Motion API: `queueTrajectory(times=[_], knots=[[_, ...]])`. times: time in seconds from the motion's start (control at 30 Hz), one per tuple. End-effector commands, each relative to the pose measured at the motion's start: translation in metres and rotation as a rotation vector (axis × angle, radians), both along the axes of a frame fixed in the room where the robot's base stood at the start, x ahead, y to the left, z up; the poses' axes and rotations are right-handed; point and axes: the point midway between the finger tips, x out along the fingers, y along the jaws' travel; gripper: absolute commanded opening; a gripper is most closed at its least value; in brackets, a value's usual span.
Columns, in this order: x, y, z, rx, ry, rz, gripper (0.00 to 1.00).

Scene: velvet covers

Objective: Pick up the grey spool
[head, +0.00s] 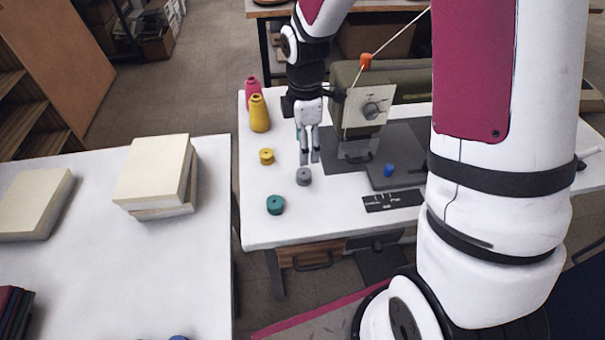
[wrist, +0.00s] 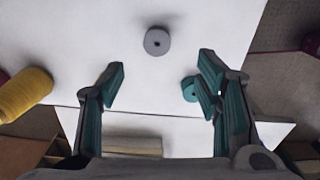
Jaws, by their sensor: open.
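The grey spool (head: 304,177) is a small round spool lying flat on the white sewing table, between the yellow and teal spools. In the wrist view the grey spool (wrist: 157,41) shows near the top centre, its hole facing the camera. My gripper (head: 309,160) is open and empty, pointing down just behind the spool in the head view. In the wrist view my gripper (wrist: 160,75) has its fingers wide apart, with the spool beyond the fingertips and between their lines. No contact with the spool is visible.
A teal spool (head: 275,205) and a small yellow spool (head: 266,156) lie nearby. Yellow (head: 259,113) and pink (head: 252,92) thread cones stand behind. The sewing machine (head: 375,108) is close to my gripper's right. A book stack (head: 155,172) is on the left table.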

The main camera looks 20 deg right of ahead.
Motion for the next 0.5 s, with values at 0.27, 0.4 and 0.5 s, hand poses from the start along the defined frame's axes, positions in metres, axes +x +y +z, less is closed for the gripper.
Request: queueTrajectory(times=[0.27, 0.4, 0.5], knots=[[0.0, 0.0, -0.044, -0.001, 0.003, -0.002, 0.58], [0.0, 0.0, -0.051, 0.0, 0.0, -0.002, 0.58], [0.001, 0.0, -0.061, -0.001, 0.003, -0.002, 0.58]])
